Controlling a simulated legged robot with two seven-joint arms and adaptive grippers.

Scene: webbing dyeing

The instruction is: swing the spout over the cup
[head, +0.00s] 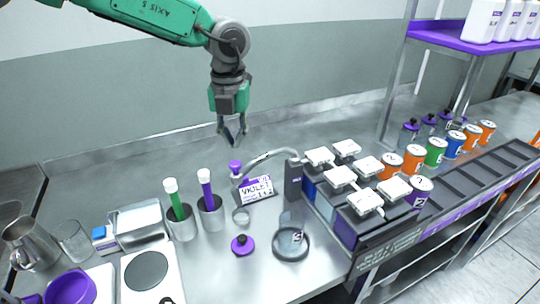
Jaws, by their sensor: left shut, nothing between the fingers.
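The spout (268,155) is a thin curved metal pipe. It runs left from the top of a dark upright post (293,180) and ends near the purple-topped bottle (236,168), behind a violet label card (257,188). A small clear cup (240,216) stands on the steel counter in front of the card. A round clear-walled vessel (290,244) stands at the front of the post; I cannot tell which of the two is the task's cup. My left gripper (234,143) points down, shut and empty, above and left of the spout, apart from it. My right gripper is out of view.
Two metal beakers hold a green tube (175,203) and a purple tube (206,192). A purple-topped lid (242,244) lies in front of the small cup. A rack with white-handled blocks (341,177) and several cans (413,160) stand right. The counter behind the spout is clear.

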